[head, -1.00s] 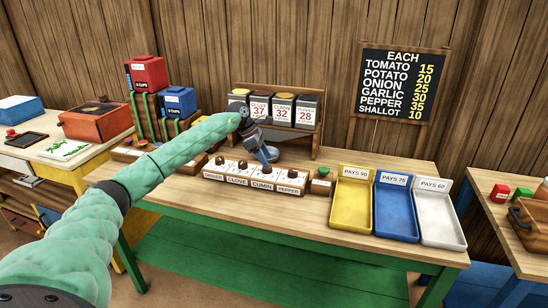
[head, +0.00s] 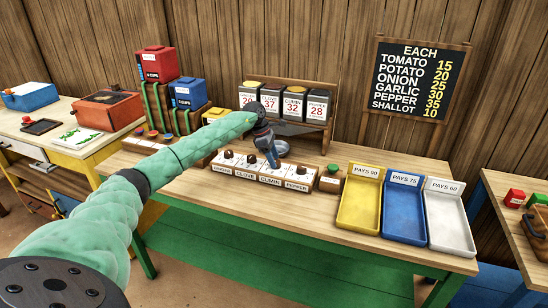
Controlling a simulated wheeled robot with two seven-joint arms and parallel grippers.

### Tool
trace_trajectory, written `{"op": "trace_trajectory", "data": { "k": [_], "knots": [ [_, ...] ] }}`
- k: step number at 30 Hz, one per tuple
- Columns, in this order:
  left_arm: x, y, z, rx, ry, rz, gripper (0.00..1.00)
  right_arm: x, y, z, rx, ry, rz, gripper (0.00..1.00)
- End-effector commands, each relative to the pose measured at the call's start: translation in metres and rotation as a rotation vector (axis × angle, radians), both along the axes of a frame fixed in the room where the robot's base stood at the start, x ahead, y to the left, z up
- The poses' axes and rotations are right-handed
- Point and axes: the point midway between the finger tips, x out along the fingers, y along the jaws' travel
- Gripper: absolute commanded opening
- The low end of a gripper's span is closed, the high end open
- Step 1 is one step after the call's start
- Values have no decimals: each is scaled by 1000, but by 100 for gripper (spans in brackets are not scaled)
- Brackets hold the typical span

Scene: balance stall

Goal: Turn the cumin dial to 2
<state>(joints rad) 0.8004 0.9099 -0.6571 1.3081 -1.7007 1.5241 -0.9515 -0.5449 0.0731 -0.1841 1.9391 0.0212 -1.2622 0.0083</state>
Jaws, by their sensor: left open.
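A dial panel (head: 240,181) on the wooden table carries a row of dials labelled ginger, clove, cumin and pepper. The cumin label (head: 269,181) is readable, but my gripper covers most or all of the cumin dial above it, so its setting cannot be read. My left gripper (head: 274,162) is open and points down at the cumin dial's place. I cannot tell whether its fingers touch or straddle the dial. The clove dial (head: 252,159) and the pepper dial (head: 303,170) stand uncovered on either side. My right gripper is out of view.
A green button (head: 333,168) on a small block sits right of the panel. Yellow (head: 347,215), blue (head: 387,235) and white (head: 437,242) trays stand further right. Behind are spice canisters (head: 294,103) on a shelf and a price board (head: 412,80).

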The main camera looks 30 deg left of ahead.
Motion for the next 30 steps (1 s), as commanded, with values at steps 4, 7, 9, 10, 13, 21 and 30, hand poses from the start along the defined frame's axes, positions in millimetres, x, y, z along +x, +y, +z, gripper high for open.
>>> {"op": "trace_trajectory", "data": {
  "k": [4, 7, 9, 10, 13, 21, 30],
  "knots": [
    [1, -3, -5, -1, 0, 0, 58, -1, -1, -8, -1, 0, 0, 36],
    [1, -3, -7, -1, 0, 0, 58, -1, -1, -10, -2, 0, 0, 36],
    [1, -3, -7, -1, 0, 0, 58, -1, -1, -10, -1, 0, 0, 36],
    [1, -3, -7, -1, 0, 0, 58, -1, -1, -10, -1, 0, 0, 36],
    [1, -3, -7, -1, 0, 0, 58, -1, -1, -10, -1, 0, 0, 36],
    [1, -3, -7, -1, 0, 0, 14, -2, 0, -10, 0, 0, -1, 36],
    [0, -2, -8, 0, -2, 39, 14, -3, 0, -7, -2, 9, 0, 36]
  ]
}}
